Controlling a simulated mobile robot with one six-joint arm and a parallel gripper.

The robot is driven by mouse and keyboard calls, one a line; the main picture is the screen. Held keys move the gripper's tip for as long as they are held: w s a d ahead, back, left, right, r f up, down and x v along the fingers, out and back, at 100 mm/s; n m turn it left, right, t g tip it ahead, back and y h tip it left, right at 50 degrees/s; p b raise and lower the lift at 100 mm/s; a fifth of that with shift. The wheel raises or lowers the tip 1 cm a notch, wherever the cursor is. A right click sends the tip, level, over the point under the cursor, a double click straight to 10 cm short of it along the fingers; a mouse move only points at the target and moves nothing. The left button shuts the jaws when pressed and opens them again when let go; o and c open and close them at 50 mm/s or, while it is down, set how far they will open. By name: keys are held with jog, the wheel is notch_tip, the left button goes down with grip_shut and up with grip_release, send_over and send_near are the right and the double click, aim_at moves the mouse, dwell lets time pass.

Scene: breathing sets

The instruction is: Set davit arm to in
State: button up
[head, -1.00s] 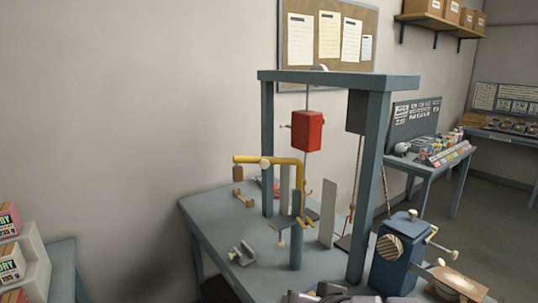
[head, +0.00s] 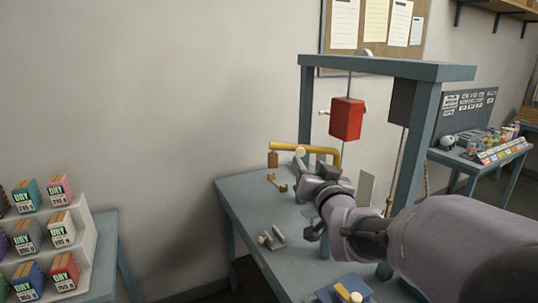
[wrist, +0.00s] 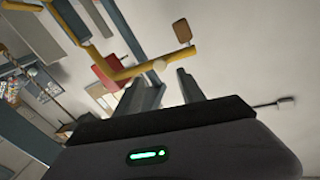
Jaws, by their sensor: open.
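The davit arm (head: 290,147) is a yellow bent bar on a post at the grey bench, its free end pointing left in the head view. A brown block (head: 272,159) hangs from that end. A cream knob (head: 300,152) sits on the bar. In the wrist view the yellow bar (wrist: 130,72) crosses above my fingers, and the knob (wrist: 160,65) shows between and just beyond the fingertips. My gripper (wrist: 160,83) is open and empty. In the head view my gripper (head: 302,170) is close to the bar. My arm hides the post's lower part.
A blue-grey frame (head: 390,67) stands over the bench (head: 250,200) with a red block (head: 346,118) hanging in it. A grey bracket (head: 273,237) lies on the bench. A rack of boxes (head: 85,235) stands at left. Open floor separates it from the bench.

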aim_at(301, 153)
jog(key=w, duration=0.7)
jog(key=shift+w+a, duration=0.2)
jog(key=shift+w, duration=0.05)
grip_shut()
dwell(1.0)
